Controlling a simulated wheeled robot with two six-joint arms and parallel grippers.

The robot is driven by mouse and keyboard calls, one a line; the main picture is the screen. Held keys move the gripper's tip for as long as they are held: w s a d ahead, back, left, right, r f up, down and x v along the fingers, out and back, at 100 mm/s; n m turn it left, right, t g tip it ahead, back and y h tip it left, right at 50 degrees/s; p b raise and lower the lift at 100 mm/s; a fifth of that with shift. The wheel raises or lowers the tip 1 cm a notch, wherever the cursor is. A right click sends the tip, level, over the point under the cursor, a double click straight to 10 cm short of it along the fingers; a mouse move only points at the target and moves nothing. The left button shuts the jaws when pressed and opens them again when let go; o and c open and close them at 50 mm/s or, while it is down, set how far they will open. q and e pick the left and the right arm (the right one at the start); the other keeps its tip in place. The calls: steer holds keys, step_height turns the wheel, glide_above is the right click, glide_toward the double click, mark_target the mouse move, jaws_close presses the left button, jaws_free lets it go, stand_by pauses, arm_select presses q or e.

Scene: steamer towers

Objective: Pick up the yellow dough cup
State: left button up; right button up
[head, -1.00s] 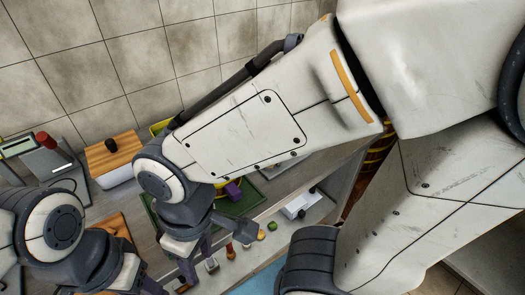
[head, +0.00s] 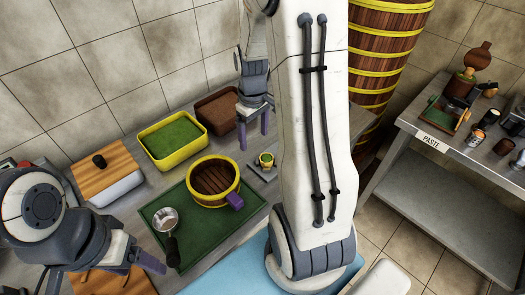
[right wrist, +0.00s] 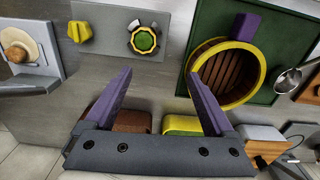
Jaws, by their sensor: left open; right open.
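A small yellow-rimmed cup with a green filling (head: 266,160) stands on the counter, right of the steamer basket. It also shows in the right wrist view (right wrist: 143,41), upper middle, seen from above on a grey plate. I take it as the dough cup. My right gripper (head: 254,140) is open and empty near the cup. In the right wrist view, its purple fingers (right wrist: 160,73) are spread apart, with the cup beyond their tips and not between them.
A round wooden steamer (head: 213,166) with a purple handle stands on a green tray (head: 190,255) beside a ladle (head: 167,225). A yellow bin (head: 152,150) and a brown bin (head: 217,98) stand behind. A yellow knob-like piece (right wrist: 78,32) is near the cup.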

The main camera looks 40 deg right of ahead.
steer(key=d+f, duration=0.1)
steer(key=d, duration=0.3)
glide_above(266, 158)
steer(key=f, duration=0.4)
steer(key=shift+w+d+f+p, duration=0.3)
steer(key=shift+d+f, duration=0.05)
steer(key=shift+d, duration=0.05)
steer(key=f, duration=0.3)
steer(key=f+p, duration=0.1)
steer(key=shift+s+a+f, duration=0.35)
steer(key=shift+s, duration=0.05)
steer(key=shift+w+f, duration=0.1)
steer(key=shift+f, duration=0.35)
jaws_close()
